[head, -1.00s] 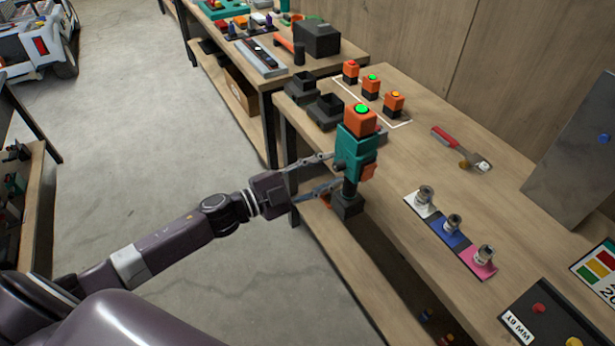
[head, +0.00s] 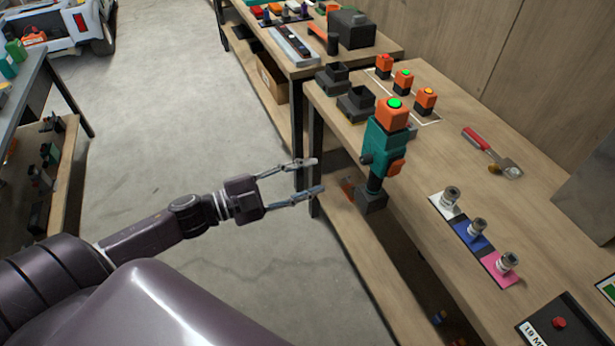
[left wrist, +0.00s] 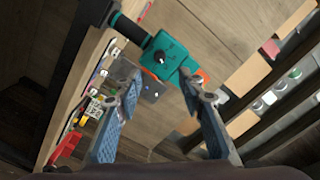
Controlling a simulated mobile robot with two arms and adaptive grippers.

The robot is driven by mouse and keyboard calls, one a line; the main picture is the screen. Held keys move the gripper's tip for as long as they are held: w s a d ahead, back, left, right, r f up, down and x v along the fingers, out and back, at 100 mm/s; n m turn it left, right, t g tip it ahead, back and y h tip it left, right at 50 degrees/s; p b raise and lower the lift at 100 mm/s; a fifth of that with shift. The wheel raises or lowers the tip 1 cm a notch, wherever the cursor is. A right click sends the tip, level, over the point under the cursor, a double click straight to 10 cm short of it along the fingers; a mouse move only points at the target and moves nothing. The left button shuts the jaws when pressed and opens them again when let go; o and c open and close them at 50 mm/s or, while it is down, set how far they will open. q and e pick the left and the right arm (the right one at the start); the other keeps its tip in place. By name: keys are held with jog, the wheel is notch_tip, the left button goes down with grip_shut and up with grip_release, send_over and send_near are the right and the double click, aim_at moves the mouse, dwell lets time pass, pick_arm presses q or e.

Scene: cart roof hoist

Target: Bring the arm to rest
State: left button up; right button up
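My left gripper (head: 312,177) is open and empty, to the left of the workbench edge in the head view. My right gripper is in neither view.
The workbench (head: 440,170) carries several orange blocks with lit tops, dark holders (head: 356,102), a red-handled scraper (head: 490,150) and a strip with sockets (head: 474,236). Another table (head: 30,95) stands at left. The concrete floor (head: 180,90) between is clear.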

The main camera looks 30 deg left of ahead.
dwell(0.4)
pick_arm(q)
jog(key=a+f+n+y, duration=0.4)
jog(key=a+f, duration=0.2)
jog(key=f, duration=0.6)
jog(key=a+f+n+y, duration=0.4)
jog(key=a+f, duration=0.2)
jog(key=f, duration=0.5)
jog(key=s+a+f+n+g+y, duration=0.1)
jog(key=s+f+n, duration=0.15)
jog(key=f, duration=0.35)
jog(key=s+f+n+g+y, duration=0.1)
jog(key=s+f+g, duration=0.1)
jog(key=s+f, duration=0.3)
jog(key=s+d+f+n+g+y, duration=0.1)
jog(key=s+f+g, duration=0.2)
jog(key=s+f, duration=0.6)
jog(key=s+d+f+n+g, duration=0.1)
jog(key=s+d+f, duration=0.3)
jog(key=s, duration=0.4)
jog(key=s+d+f+g+b, duration=0.1)
jog(key=s+d+f+g, duration=0.2)
jog(key=s+d+f, duration=0.2)
jog(key=s+d+f+n+g, duration=0.1)
jog(key=s+d+f+g, duration=0.2)
jog(key=s+f, duration=0.5)
jog(key=s+d, duration=0.1)
jog(key=s, duration=0.2)
jog(key=shift+d+n, duration=0.15)
jog(key=shift+n, duration=0.2)
